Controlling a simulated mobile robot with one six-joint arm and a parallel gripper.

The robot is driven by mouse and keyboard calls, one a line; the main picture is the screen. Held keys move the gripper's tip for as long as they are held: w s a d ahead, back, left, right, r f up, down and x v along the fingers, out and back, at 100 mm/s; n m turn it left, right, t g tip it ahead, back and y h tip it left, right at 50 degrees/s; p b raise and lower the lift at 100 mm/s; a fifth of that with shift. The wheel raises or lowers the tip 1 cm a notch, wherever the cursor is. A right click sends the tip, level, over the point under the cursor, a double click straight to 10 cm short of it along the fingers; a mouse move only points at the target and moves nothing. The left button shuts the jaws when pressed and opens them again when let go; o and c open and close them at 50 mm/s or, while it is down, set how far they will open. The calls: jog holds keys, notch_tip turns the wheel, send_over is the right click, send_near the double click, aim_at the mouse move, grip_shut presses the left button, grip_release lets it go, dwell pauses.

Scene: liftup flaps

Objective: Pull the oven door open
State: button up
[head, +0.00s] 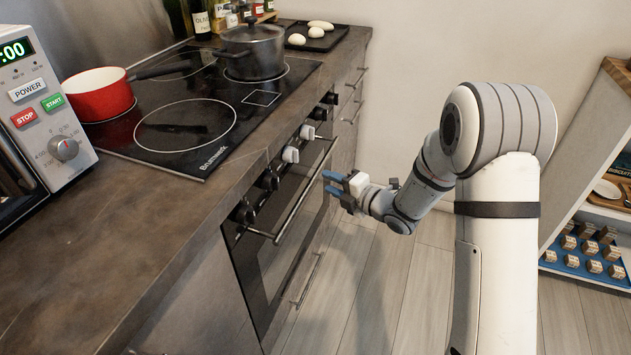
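The oven (282,222) is built into the counter front, with a dark glass door that looks shut. Its long metal handle (303,194) runs along the top of the door, below the row of knobs. My gripper (328,182) has blue fingertips pointing left toward the handle, close to its far half. The two fingers show a gap between them, and nothing is seen held there. I cannot tell whether the fingertips touch the handle.
Knobs (291,154) stick out just above the handle. A drawer handle (309,280) sits below the oven door. The cooktop (190,120) carries a red pan (97,95) and a dark pot (252,52). Floor (345,290) in front of the oven is clear. A shelf (575,200) stands at the right.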

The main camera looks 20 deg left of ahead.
aim_at(315, 173)
jog(key=x, duration=0.6)
jog(key=shift+w+a+b, duration=0.15)
jog(key=shift+a+b, duration=0.05)
jog(key=shift+b, duration=0.2)
grip_shut()
